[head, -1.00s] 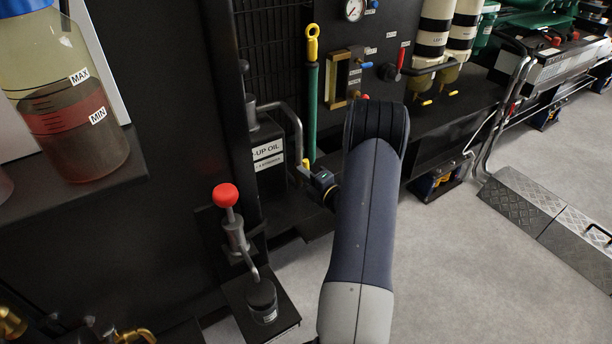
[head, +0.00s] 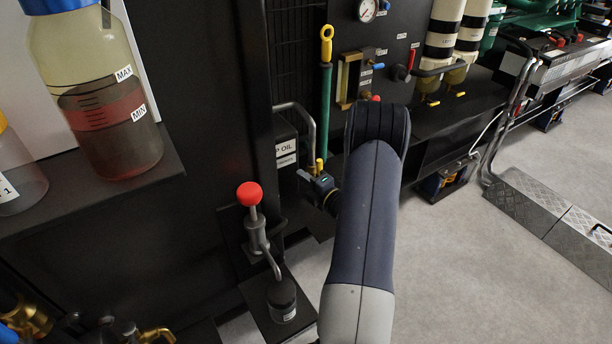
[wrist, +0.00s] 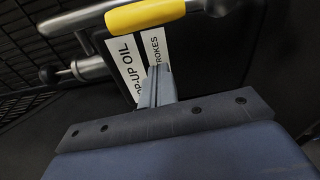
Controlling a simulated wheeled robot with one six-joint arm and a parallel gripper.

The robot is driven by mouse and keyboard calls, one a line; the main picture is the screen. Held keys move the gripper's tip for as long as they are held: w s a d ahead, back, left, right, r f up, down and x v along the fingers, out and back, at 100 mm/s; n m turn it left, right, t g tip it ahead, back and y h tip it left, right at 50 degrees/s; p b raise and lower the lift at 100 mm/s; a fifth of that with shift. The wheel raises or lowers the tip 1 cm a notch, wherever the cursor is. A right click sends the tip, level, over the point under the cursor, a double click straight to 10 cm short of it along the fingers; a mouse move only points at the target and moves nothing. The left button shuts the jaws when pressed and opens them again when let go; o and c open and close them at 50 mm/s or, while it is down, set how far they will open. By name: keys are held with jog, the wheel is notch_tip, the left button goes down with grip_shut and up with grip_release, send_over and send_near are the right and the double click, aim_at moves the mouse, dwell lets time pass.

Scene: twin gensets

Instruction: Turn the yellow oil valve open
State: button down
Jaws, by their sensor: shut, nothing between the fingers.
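The yellow valve handle (wrist: 145,14) lies across the top of the wrist view, on a grey metal pipe. In the head view it is a small yellow piece (head: 319,166) just above my gripper (head: 304,175), partly hidden by my wrist. In the wrist view my gripper (wrist: 155,80) is shut and empty, its fingers pointing up toward the handle. The fingertips appear just below the handle; I cannot tell whether they touch it. Behind them is a dark tank with a white top-up oil label (wrist: 127,65).
A hand pump with a red knob (head: 249,194) stands left of my gripper. A green dipstick tube with a yellow ring (head: 326,95) rises behind. A shelf (head: 95,200) with an oil bottle (head: 100,100) is at the left.

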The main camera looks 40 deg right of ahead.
jog(key=s+d, duration=0.1)
jog(key=s, duration=0.9)
jog(key=shift+p, duration=0.45)
jog(key=shift+d, duration=0.1)
